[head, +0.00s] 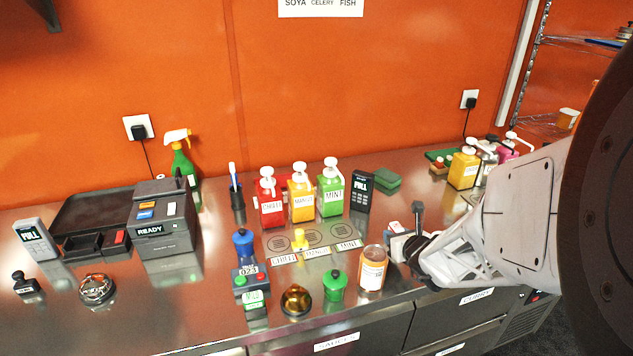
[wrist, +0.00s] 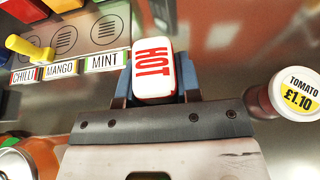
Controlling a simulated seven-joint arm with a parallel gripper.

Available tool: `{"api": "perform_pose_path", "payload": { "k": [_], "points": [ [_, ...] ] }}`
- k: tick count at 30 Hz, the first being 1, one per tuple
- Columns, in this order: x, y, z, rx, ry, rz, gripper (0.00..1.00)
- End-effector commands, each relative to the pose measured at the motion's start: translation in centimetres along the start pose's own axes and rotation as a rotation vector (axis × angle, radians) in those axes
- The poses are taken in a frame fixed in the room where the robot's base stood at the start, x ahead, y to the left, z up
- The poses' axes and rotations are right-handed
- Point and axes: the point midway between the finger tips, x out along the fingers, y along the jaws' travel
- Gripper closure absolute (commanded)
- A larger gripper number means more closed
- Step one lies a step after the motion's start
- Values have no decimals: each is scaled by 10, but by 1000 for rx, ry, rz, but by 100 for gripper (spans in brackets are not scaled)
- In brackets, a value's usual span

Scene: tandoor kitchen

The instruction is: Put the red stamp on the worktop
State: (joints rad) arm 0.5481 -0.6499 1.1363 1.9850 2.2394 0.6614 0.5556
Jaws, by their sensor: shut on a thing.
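My gripper (wrist: 152,85) is shut on a small white block with rounded corners, marked HOT in red letters, which I take to be the red stamp (wrist: 153,68). Its blue-grey fingers press on either side of it. In the head view my gripper (head: 408,242) is at the right of the sauce strip, and a red-and-white bit of the stamp (head: 393,226) shows there. The steel worktop (head: 205,310) runs along the wall. I cannot tell whether the stamp touches it. The arm hides part of the worktop on the right.
An orange jar (head: 372,268) stands close left of my gripper; a TOMATO £1.10 lid (wrist: 298,92) shows in the wrist view. Sauce bottles (head: 301,192) stand behind the labelled strip (head: 315,250). A green pot (head: 335,285) and a brass object (head: 297,300) are near the front edge.

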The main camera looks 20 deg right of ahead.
Motion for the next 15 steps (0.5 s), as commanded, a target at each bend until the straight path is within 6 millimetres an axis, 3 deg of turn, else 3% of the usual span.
{"api": "perform_pose_path", "payload": {
  "k": [7,15],
  "points": [
    [10,0,-26,2,2,0,92],
    [13,0,-33,0,0,0,92]
  ]
}}
